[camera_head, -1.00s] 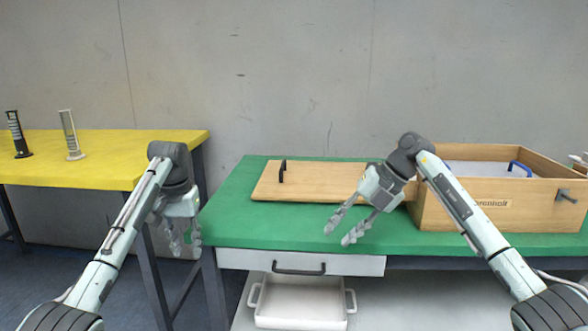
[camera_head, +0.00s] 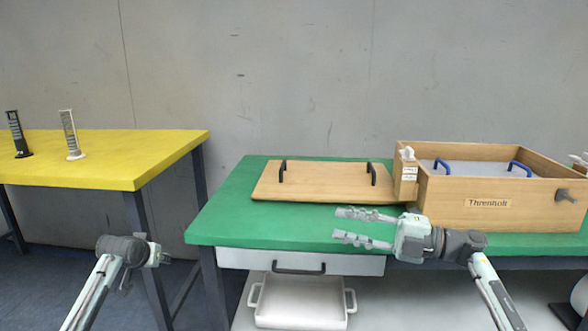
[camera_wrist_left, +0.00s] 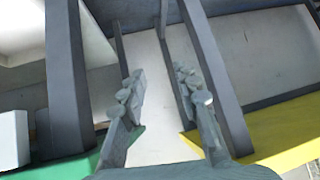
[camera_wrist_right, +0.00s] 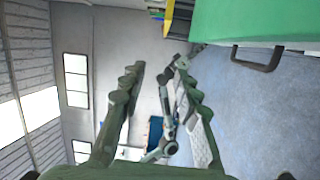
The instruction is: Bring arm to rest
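My right gripper (camera_head: 352,228) is open and empty. In the head view its fingers point left, at the front edge of the green table (camera_head: 235,212). Its two fingers also show apart in the right wrist view (camera_wrist_right: 155,85), with nothing between them. My left arm is low at the left in the head view, in front of the yellow table (camera_head: 100,173), and its fingers are hard to make out there. In the left wrist view the left gripper (camera_wrist_left: 160,85) is open, with its fingers apart and nothing held.
A wooden lid (camera_head: 325,182) with black handles lies on the green table. A wooden box (camera_head: 520,212) labelled Threnholt stands right of it. Two scanner-like devices (camera_head: 70,135) (camera_head: 18,135) stand on the yellow table. A white tray (camera_head: 300,305) is below a drawer (camera_head: 245,260).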

